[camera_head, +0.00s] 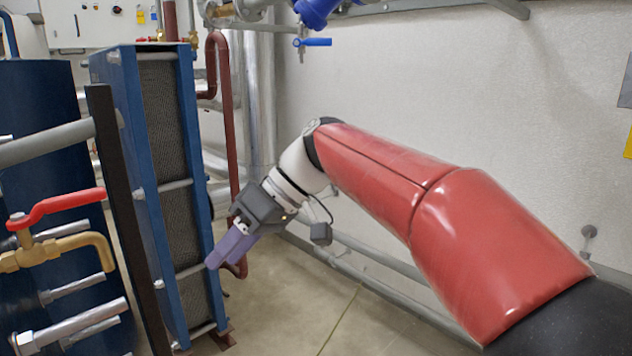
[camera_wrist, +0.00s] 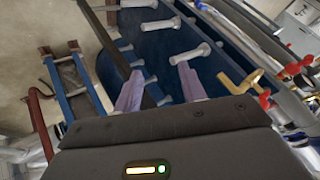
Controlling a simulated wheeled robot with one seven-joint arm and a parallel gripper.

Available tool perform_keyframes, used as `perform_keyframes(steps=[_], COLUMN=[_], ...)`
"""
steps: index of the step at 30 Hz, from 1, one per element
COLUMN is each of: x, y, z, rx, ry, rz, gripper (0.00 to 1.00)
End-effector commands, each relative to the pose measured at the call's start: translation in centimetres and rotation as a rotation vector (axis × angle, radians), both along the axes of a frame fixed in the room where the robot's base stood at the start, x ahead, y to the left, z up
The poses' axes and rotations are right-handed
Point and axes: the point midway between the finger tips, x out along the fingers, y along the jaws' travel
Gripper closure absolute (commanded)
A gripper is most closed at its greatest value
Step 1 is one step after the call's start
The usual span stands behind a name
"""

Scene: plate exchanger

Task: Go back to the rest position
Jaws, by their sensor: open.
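My gripper (camera_head: 233,248) is at the end of my red-covered arm, left of the middle in the head view. It points down and to the left, and its purple fingers overlap the lower right edge of the blue plate exchanger (camera_head: 130,130) in the picture. I cannot tell the exact gap between them. In the wrist view my gripper (camera_wrist: 158,88) shows two purple fingers apart, with nothing between them. The blue plate exchanger also shows at the left of the wrist view (camera_wrist: 57,98).
A red-handled valve (camera_head: 60,205) on brass pipework stands at the left front. Blue plates with metal bolts (camera_wrist: 120,70) lie beyond the fingers in the wrist view. A blue-handled valve (camera_head: 313,42) hangs above. Grey pipes (camera_head: 370,280) run low along the wall. The floor (camera_head: 300,310) below is clear.

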Motion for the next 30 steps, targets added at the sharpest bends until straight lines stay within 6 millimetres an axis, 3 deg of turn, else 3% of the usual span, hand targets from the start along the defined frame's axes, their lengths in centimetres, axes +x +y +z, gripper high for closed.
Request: perform_keyframes(steps=[6, 12, 15, 21, 28, 30], x=[-4.0, -8.9, -11.3, -13.7, -14.0, -14.0], y=[-10.1, -20.3, -23.9, -27.2, -27.6, -27.6], z=[-6.2, -11.4, -13.7, -16.6, -17.0, -17.0], rx=[-0.33, -0.473, -0.496, -0.498, -0.499, -0.499], ry=[-0.049, -0.118, -0.146, -0.176, -0.179, -0.179], rz=[-0.51, -0.934, -1.083, -1.23, -1.248, -1.247], gripper=[0.59, 0.59, 0.59, 0.59, 0.59, 0.64])
